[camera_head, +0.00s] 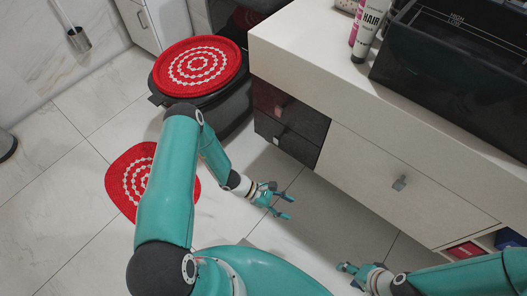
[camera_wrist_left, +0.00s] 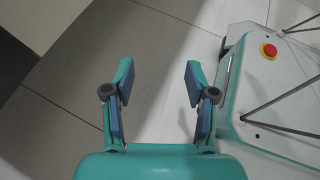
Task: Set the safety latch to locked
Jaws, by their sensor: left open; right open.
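My left gripper (camera_head: 288,205) is open and empty over the floor, below and left of that fitting and apart from the cabinet. In the left wrist view my left gripper (camera_wrist_left: 158,68) has its fingers spread with only floor tiles between them. My right gripper (camera_head: 346,277) is open and empty low in the head view, below the drawer front.
The vanity top (camera_head: 300,45) holds a black basin (camera_head: 455,70) and a hair product tube (camera_head: 367,35). Dark drawers (camera_head: 290,118) are at its left end. A red patterned cover (camera_head: 198,66) tops the toilet; a red mat (camera_head: 125,185) lies on the floor. Tiles before the vanity are clear.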

